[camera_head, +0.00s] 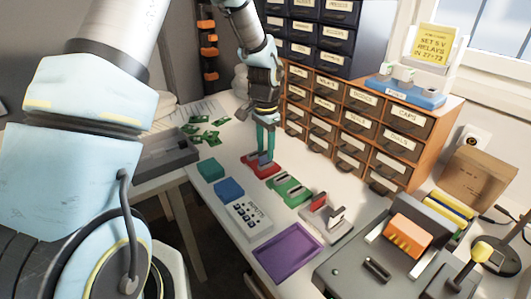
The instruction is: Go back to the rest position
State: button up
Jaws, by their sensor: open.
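My gripper (265,153) points down over the workbench (190,220), with its two teal fingers just above or at a red holder (270,169). The fingers stand apart, with no object visible between them. Whether the fingertips touch the red holder cannot be told. My arm reaches in from the upper left.
A drawer cabinet (326,119) stands close behind my gripper. Teal (210,169) and blue (229,189) blocks, a green holder (289,189), a white-and-grey holder (327,216), a purple tray (287,254) and a grey machine (375,270) occupy the bench.

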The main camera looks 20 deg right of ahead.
notch_tip(320, 180, up, 9)
jog(key=b, duration=0.1)
jog(key=s+a+n, duration=0.3)
jog(key=a+n, duration=0.1)
jog(key=a, duration=0.6)
jog(key=s+a+n+t, duration=0.1)
jog(key=s+a+n, duration=0.2)
jog(key=a, duration=0.7)
jog(key=s+a+n, duration=0.3)
jog(key=a+n, duration=0.3)
jog(key=a, duration=0.4)
jog(key=shift+r+n+t, duration=0.3)
